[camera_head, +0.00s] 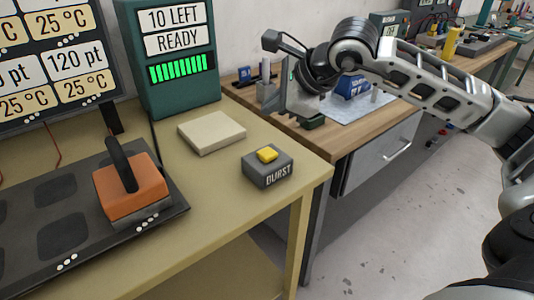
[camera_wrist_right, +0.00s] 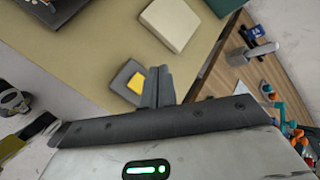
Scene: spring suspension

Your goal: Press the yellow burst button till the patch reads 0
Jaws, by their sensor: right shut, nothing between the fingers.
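The yellow button (camera_head: 267,154) sits on top of a grey box (camera_head: 267,173) marked BURST, near the right edge of the tan table. In the right wrist view the yellow button (camera_wrist_right: 135,84) shows left of my fingers. The green display unit (camera_head: 175,60) reads "10 LEFT" and "READY" above a row of green bars. My right gripper (camera_head: 305,118) is shut and empty, up and to the right of the button and apart from it. Its closed fingers (camera_wrist_right: 158,85) show beside the grey box in the wrist view. My left gripper is out of view.
A pale square block (camera_head: 212,132) lies behind the button box. An orange block with a black handle (camera_head: 131,192) stands on a dark plate (camera_head: 50,228) at left. A wooden bench (camera_head: 330,140) with tools adjoins at right. Bare tabletop lies in front of the button box.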

